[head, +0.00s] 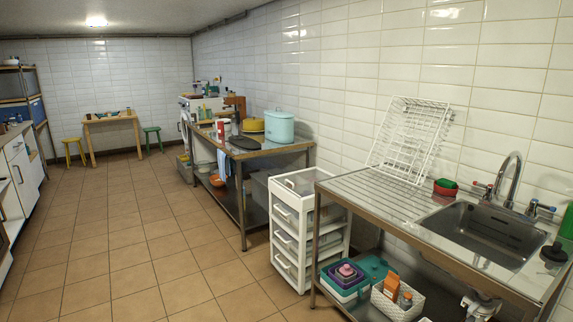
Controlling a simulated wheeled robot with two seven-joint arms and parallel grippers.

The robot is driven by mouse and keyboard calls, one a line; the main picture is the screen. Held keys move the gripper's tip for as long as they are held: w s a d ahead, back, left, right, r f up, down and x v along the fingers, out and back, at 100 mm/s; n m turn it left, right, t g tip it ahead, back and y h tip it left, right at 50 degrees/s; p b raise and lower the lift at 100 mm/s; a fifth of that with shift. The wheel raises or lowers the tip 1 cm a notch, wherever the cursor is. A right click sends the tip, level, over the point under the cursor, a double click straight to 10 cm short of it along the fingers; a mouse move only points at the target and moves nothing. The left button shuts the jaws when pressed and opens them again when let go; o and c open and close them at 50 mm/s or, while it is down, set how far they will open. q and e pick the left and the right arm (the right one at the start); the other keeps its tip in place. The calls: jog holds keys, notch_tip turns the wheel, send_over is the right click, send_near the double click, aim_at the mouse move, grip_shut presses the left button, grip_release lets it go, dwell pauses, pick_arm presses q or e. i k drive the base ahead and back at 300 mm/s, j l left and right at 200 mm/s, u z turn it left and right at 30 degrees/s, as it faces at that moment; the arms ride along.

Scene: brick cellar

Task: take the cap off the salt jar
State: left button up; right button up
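I cannot make out a salt jar or its cap for certain in the head view. A far steel table (270,148) along the right wall bears several small items that are too small to tell apart. Among them are a red and white container (223,127), a light blue lidded pot (279,126) and a yellow pot (252,125). Neither of my grippers is in view.
A steel sink unit (385,192) with a wire rack (409,136) stands at the near right. A white drawer cart (293,262) stands beside it. A small wooden table (111,119) is at the back. The tiled floor (150,235) is clear in the middle.

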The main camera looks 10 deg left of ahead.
aim_at(221, 131)
jog(key=i+j+u, duration=0.9)
jog(key=i+u, duration=0.65)
jog(key=i, duration=2.3)
jog(key=i+z, duration=0.1)
jog(key=i, duration=0.7)
jog(key=i+j+z, duration=0.1)
jog(key=i, duration=0.65)
